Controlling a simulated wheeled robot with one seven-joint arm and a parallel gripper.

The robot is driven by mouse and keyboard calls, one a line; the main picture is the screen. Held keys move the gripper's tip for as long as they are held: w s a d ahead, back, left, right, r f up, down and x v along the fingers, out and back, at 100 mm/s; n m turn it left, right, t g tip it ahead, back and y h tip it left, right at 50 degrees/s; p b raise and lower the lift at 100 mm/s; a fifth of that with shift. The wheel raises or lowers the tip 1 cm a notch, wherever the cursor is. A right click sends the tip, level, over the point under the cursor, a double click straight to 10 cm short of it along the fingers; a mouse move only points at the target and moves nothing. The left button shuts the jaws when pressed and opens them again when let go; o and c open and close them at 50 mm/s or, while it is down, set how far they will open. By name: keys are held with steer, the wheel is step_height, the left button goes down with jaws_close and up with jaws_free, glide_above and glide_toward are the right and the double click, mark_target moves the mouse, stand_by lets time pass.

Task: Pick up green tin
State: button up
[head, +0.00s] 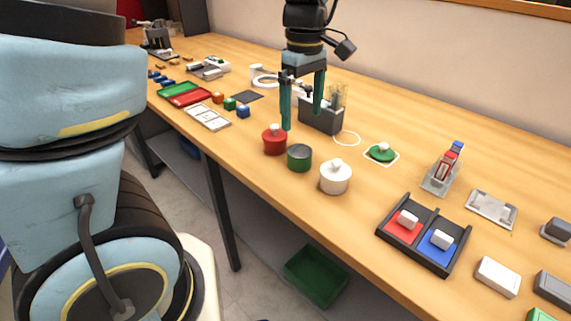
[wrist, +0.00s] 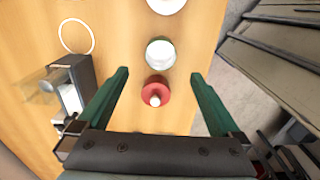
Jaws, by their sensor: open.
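The green tin (head: 299,158) stands upright on the wooden table, between a red tin (head: 274,141) and a white tin (head: 335,178). A separate green lid with a pale knob (head: 381,152) lies behind it to the right. My gripper (head: 302,118) is open and empty, pointing down above the table near the red and green tins. In the wrist view the green tin (wrist: 160,54) shows a pale round top just beyond my fingertips (wrist: 160,73). The red tin (wrist: 155,91) appears between the fingers, below the green one in the picture.
A grey container (head: 321,117) stands behind my fingers, beside a white ring (head: 347,138). The two neighbouring tins stand close to the green one. A dark divided tray (head: 420,250) with red and blue compartments is to the right. The table's front edge is near the tins.

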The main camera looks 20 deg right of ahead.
mark_target(300, 151)
step_height(300, 151, down, 11)
steer(key=shift+a+r+p, duration=0.1)
steer(key=shift+r+p, duration=0.1)
steer(key=shift+p, duration=0.3)
steer(key=shift+c, duration=0.2)
steer(key=c, duration=1.5)
